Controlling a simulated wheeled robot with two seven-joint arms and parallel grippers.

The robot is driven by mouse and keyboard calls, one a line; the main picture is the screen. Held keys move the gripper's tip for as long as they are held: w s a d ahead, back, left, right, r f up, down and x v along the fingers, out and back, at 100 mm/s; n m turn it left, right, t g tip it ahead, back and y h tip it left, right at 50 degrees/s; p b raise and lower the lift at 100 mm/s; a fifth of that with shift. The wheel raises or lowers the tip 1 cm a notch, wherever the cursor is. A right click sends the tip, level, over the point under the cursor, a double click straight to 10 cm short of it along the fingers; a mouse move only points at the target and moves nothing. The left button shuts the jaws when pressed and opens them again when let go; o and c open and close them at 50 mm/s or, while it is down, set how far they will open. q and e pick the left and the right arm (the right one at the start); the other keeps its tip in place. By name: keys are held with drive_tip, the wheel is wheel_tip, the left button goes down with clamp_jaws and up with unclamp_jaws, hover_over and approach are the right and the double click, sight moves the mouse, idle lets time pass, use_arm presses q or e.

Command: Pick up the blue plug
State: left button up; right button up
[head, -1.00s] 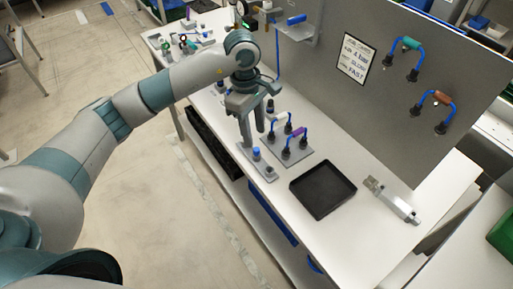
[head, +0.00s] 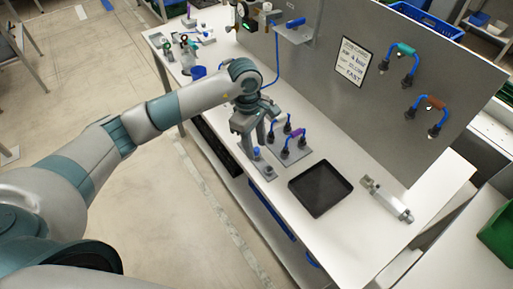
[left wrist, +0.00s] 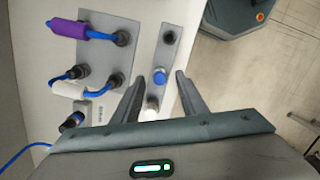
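The blue plug (head: 256,152) stands on a narrow grey plate (head: 269,173) near the front edge of the white bench. My left gripper (head: 257,143) is above this plate, pointing down. In the left wrist view the blue plug (left wrist: 160,77) appears between the two spread fingertips of the left gripper (left wrist: 159,79), with gaps on both sides. The fingers hold nothing. A white round part (left wrist: 150,108) shows on the same plate, nearer the palm, and a dark socket (left wrist: 170,37) at its far end. My right gripper is not in view.
Beside the plug's plate, a wider plate carries a purple-sleeved blue hose (head: 294,136) and a white-sleeved hose (left wrist: 70,89). A black tray (head: 321,188) and a silver cylinder (head: 387,199) lie to the right. A grey upright panel (head: 365,105) backs the bench.

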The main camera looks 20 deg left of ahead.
use_arm(q)
drive_tip(key=shift+d+f, duration=0.1)
drive_tip(key=shift+f, duration=0.6)
clamp_jaws()
drive_tip(key=shift+r, duration=0.1)
drive_tip(key=shift+r+b, duration=0.65)
drive_tip(key=shift+r, duration=0.1)
wheel_tip(320, 180, up, 2)
drive_tip(key=shift+r+b, duration=0.2)
drive_tip(key=shift+b, duration=0.55)
drive_tip(key=s+d+r+b, duration=0.4)
drive_tip(key=d+r, duration=0.3)
drive_tip(key=d, duration=0.3)
drive_tip(key=shift+s+d, duration=0.15)
drive_tip(key=shift+s, duration=0.6)
